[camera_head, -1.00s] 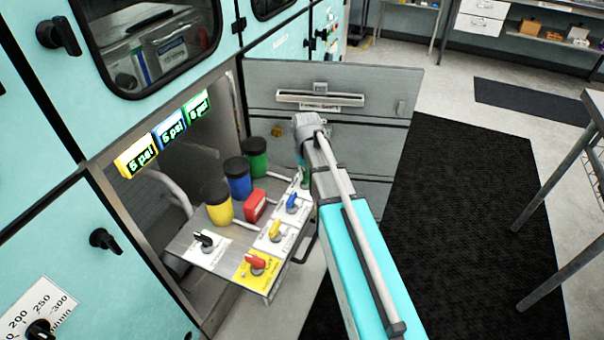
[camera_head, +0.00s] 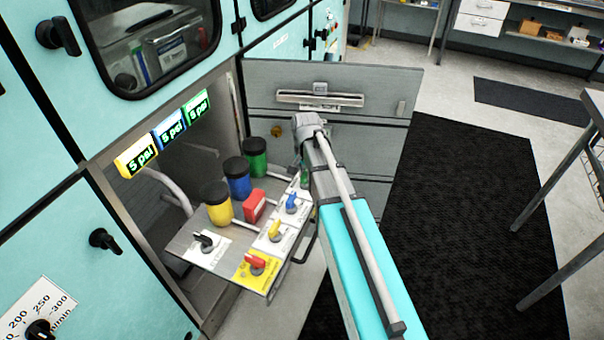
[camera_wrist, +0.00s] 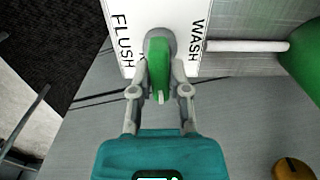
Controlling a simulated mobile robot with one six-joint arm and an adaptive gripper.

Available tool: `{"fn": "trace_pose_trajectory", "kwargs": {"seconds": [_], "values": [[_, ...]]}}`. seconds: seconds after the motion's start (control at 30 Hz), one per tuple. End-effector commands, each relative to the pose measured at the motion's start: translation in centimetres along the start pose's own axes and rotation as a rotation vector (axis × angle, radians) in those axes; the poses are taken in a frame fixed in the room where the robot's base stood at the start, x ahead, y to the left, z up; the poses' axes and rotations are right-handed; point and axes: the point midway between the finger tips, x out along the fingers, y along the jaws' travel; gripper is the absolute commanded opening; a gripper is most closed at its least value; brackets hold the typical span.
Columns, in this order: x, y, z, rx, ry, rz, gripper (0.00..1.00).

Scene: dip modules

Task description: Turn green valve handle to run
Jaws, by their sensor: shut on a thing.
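The green valve handle (camera_wrist: 159,76) shows in the wrist view in front of a white label plate (camera_wrist: 126,38). The plate reads FLUSH on the left and WASH on the right; no RUN mark shows. The handle's free end points down the picture, toward my gripper's palm. My gripper (camera_wrist: 159,66) is shut on the handle, with one finger on each side. In the head view my arm hides most of this handle and the fingers.
The pulled-out panel also carries blue (camera_head: 291,201), yellow (camera_head: 274,229), red (camera_head: 256,262) and black (camera_head: 205,241) handles. Yellow (camera_head: 217,203), blue (camera_head: 237,178) and green (camera_head: 255,158) bottles stand behind them. A grey open door (camera_head: 325,115) is close beyond my gripper.

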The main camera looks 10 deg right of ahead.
Motion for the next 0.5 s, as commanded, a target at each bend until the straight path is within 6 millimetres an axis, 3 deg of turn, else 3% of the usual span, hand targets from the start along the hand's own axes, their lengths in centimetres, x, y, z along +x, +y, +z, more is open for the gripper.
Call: {"fn": "trace_pose_trajectory", "kwargs": {"seconds": [0.5], "values": [[-0.03, -0.19, -0.08, 0.038, 0.001, -0.006, 0.0]]}}
